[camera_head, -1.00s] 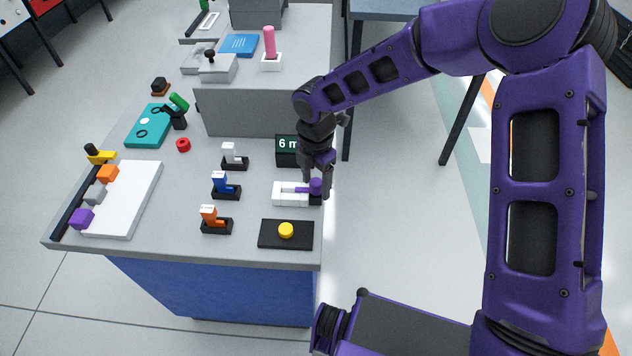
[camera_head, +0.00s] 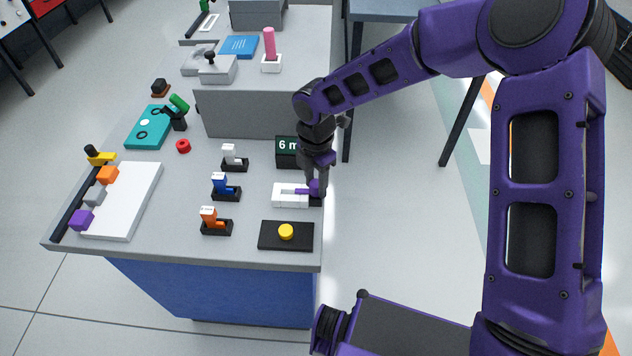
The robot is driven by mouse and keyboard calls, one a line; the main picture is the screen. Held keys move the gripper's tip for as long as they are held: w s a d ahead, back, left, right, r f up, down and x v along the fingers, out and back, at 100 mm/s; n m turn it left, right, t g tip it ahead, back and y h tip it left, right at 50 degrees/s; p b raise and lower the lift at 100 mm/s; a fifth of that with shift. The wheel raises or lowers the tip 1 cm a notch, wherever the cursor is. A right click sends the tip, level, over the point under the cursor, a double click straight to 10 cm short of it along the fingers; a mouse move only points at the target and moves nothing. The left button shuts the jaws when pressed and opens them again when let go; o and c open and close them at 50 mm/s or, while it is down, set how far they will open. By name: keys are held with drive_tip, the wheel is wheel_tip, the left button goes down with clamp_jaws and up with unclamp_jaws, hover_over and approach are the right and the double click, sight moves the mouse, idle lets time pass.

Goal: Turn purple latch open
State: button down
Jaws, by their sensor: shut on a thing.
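The purple latch (camera_head: 302,191) is a small bar with a knob on a white block (camera_head: 289,201) with a dark end piece, near the right edge of the grey table. The bar lies flat along the top of the white block, pointing left. My gripper (camera_head: 316,191) points down over the knob at the right end of the latch and is shut on it. The fingers hide most of the knob.
A black pad with a yellow button (camera_head: 286,231) lies in front of the latch. Orange (camera_head: 215,219), blue (camera_head: 225,187) and white (camera_head: 235,158) switches stand to the left. A dark display (camera_head: 287,151) stands just behind. The table's right edge is close.

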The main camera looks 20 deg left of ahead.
drive_tip(key=shift+s+m, duration=0.1)
drive_tip(key=shift+m, duration=0.4)
drive_tip(key=m+b, duration=0.1)
drive_tip(key=m, duration=0.2)
drive_tip(key=shift+f+m, duration=0.1)
drive_tip(key=shift+m, duration=0.2)
drive_tip(key=m+b, duration=0.1)
drive_tip(key=m, duration=0.3)
drive_tip(key=shift+s+a+m, duration=0.1)
drive_tip(key=shift+m, duration=0.2)
drive_tip(key=m+b, duration=0.1)
drive_tip(key=m, duration=0.3)
drive_tip(key=m+b, duration=0.1)
drive_tip(key=m, duration=0.3)
drive_tip(key=shift+m, duration=0.4)
drive_tip(key=c, duration=0.6)
unclamp_jaws()
drive_tip(key=shift+a, duration=0.1)
drive_tip(key=shift+o, duration=0.5)
